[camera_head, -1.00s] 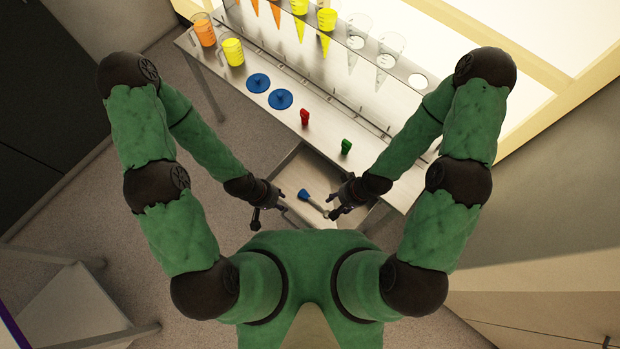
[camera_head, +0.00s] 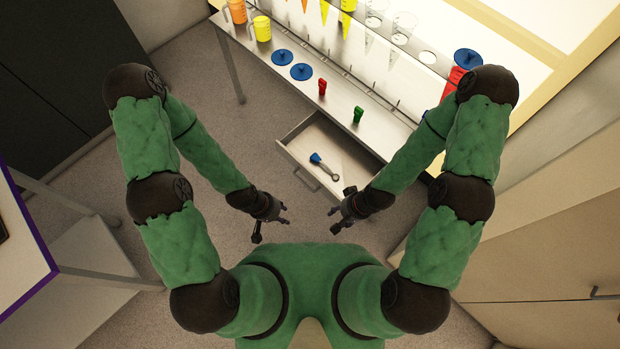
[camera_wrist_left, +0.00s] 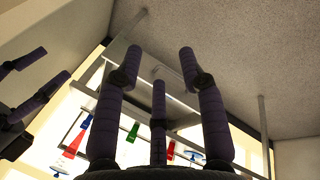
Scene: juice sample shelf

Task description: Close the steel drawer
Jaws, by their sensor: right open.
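The steel drawer (camera_head: 340,182) stands open under the steel table, its front with the handle (camera_head: 306,179) facing me. A blue-handled tool with a metal shaft (camera_head: 323,166) lies inside it. My left gripper (camera_head: 283,214) is open and empty, in front of the drawer and to its left, apart from it. In the left wrist view its spread fingers (camera_wrist_left: 158,75) hold nothing. My right gripper (camera_head: 334,220) is open and empty, in front of the drawer's near side, also apart from it.
The steel table (camera_head: 285,85) carries blue discs (camera_head: 301,72), a red clip (camera_head: 322,87), a green clip (camera_head: 358,114), and an orange (camera_head: 237,11) and a yellow cup (camera_head: 262,28). A purple-edged table (camera_head: 30,240) stands at left. Floor between me and the drawer is clear.

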